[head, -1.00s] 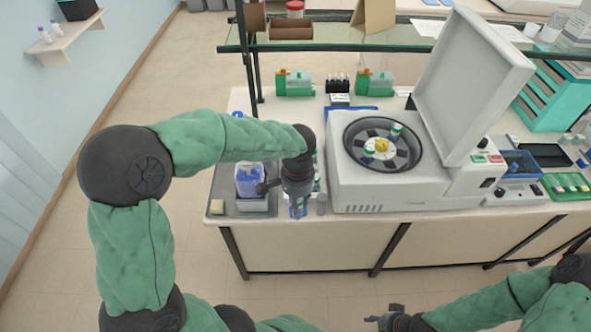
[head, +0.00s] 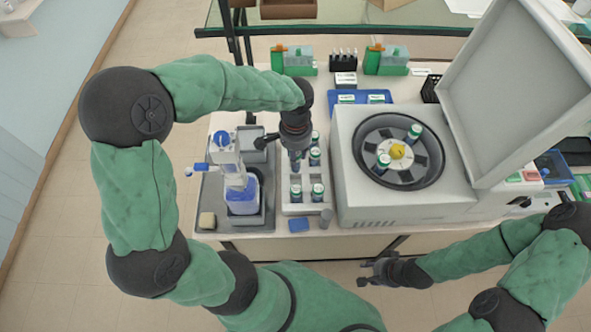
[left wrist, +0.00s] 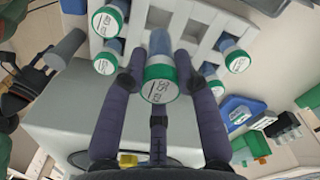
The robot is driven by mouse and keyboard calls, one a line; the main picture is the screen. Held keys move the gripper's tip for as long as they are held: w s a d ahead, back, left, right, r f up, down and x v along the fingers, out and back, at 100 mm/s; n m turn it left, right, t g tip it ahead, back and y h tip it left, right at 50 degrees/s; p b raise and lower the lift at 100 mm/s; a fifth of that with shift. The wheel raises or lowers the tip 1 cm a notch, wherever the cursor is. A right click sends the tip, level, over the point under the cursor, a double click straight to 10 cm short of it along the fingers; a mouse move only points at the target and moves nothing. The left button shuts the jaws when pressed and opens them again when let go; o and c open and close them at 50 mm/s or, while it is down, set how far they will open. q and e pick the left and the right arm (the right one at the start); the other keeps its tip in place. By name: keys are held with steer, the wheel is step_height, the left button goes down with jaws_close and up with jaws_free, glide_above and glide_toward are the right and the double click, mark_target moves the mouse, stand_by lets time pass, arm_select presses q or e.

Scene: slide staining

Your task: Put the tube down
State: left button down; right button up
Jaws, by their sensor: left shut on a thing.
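My left gripper (head: 296,160) is over the white tube rack (head: 284,206) on the bench. In the left wrist view it is shut on a tube (left wrist: 160,78) with a white, green-rimmed cap. The tube's blue-grey body points toward the rack (left wrist: 203,25); I cannot tell whether its lower end is in a slot. Several similar capped tubes stand in the rack, such as one at its front (head: 318,192). My right gripper (head: 368,273) is in front of the bench, empty, with its fingers apart.
An open centrifuge (head: 345,185) with capped tubes in its rotor stands right of the rack. A blue-filled bottle (head: 242,196) stands on a grey tray (head: 210,190) to the left. A small grey cylinder (head: 326,218) and a blue piece (head: 298,225) lie near the front edge.

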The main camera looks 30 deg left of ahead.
mark_target(296, 171)
arm_select(q)
steer(key=shift+s+d+f, duration=0.1)
steer(key=shift+s+f, duration=0.1)
steer(key=shift+f, duration=1.05)
steer(key=shift+w+f, duration=0.1)
steer(key=shift+f, duration=0.4)
step_height(296, 171, down, 5)
steer(key=shift+r+b, duration=0.2)
steer(key=shift+b, duration=0.5)
steer(key=shift+r, duration=0.1)
steer(key=shift+f+b, duration=0.35)
steer(key=shift+f, duration=0.1)
steer(key=c, duration=0.9)
jaws_free()
steer(key=shift+c, duration=0.2)
